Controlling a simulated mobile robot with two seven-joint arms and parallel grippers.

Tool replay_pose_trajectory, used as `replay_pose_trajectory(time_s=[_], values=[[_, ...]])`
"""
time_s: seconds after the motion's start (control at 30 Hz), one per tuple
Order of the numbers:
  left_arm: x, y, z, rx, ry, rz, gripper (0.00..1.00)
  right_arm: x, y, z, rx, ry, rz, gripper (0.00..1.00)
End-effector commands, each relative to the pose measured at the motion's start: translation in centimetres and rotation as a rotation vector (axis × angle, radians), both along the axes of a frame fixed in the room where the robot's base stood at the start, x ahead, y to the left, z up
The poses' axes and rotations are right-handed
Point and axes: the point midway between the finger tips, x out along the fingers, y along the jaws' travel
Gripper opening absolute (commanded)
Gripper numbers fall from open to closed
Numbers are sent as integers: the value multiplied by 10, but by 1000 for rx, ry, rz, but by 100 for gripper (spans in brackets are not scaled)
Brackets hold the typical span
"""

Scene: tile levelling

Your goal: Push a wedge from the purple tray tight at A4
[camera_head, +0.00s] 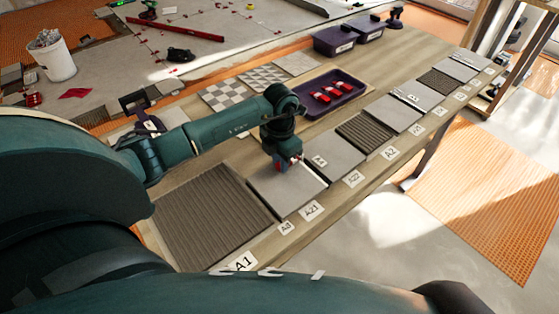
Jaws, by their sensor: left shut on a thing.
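The purple tray (312,113) stands on the long bench behind the tile row, with red wedges (331,91) lying in it. A small label that seems to read A4 (319,160) lies on the dark grey tile (338,155), near its edge with the light grey tile (270,190). My left gripper (289,164) points down over the far right part of the light grey tile, close to that joint. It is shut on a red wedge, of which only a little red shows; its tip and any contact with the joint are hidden. My right gripper is not in view.
A ribbed brown tile (208,218) and other tiles line the bench, with labels such as A1 (243,262) along the front edge. Purple bins (335,40) stand at the far end. Checkered tiles (224,95) lie behind my left arm.

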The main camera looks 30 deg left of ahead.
Motion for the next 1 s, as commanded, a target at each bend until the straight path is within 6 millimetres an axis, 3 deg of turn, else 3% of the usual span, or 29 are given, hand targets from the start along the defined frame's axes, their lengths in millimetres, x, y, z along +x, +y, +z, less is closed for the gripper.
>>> replay_pose_trajectory(time_s=[1.0], values=[[14, -5, 0, -2, -2, 0, 0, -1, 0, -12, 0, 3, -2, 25]])
